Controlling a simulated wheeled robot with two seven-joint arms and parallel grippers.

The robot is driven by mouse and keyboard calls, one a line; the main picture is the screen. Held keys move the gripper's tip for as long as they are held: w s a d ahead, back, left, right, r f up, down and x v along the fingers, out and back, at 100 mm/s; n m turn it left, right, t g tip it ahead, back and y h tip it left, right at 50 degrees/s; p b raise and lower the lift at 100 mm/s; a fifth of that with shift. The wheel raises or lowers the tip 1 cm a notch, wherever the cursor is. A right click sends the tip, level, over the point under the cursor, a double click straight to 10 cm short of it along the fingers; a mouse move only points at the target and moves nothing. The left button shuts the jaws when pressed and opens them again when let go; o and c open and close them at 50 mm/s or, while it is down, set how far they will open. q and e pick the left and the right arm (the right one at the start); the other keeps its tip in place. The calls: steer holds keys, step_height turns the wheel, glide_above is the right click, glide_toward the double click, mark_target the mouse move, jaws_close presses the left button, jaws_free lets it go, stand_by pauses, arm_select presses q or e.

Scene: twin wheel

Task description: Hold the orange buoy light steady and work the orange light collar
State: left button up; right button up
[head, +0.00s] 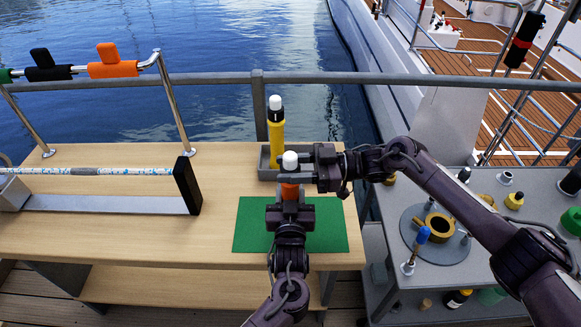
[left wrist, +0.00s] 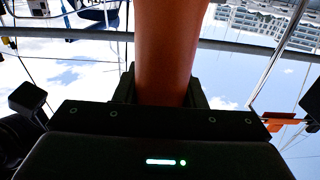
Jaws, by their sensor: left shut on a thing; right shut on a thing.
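The orange buoy light (head: 290,192) stands upright over the green mat (head: 248,232), with its white top (head: 290,159) showing. My left gripper (head: 290,197) comes from below and is shut on its orange body. In the left wrist view the orange body (left wrist: 166,55) rises from between the jaws. My right gripper (head: 293,176) comes from the right and is shut around the light just under the white top, at the collar. The collar is mostly hidden by the right fingers. I cannot tell whether the light's foot touches the mat.
A yellow buoy light (head: 276,135) with a white top stands in a grey tray (head: 264,168) behind. A railing runs along the back edge of the wooden table (head: 120,232). A grey bench (head: 480,196) with fittings stands right.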

mark_target(290, 156)
arm_select(q)
steer(key=shift+s+d+f, duration=0.1)
steer(key=shift+s+f, duration=0.05)
steer(key=shift+f, duration=0.15)
arm_select(e)
steer(key=n+g, duration=0.2)
steer(key=g, duration=0.2)
steer(key=shift+s+a+f+n+g+h, duration=0.1)
steer(key=shift+a+n+g+h, duration=0.2)
steer(key=shift+n+h, duration=0.1)
steer(key=shift+d+n+g+h, duration=0.1)
steer(key=shift+n+g+h, duration=0.4)
steer(key=shift+n+g, duration=0.5)
steer(key=shift+d+n+g+h, duration=0.1)
steer(key=shift+n+g+h, duration=0.25)
steer(key=shift+g, duration=0.45)
steer(key=o, duration=1)
arm_select(q)
steer(key=shift+r, duration=0.1)
arm_select(e)
step_height(290, 156, up, 10)
steer(key=shift+r, duration=0.1)
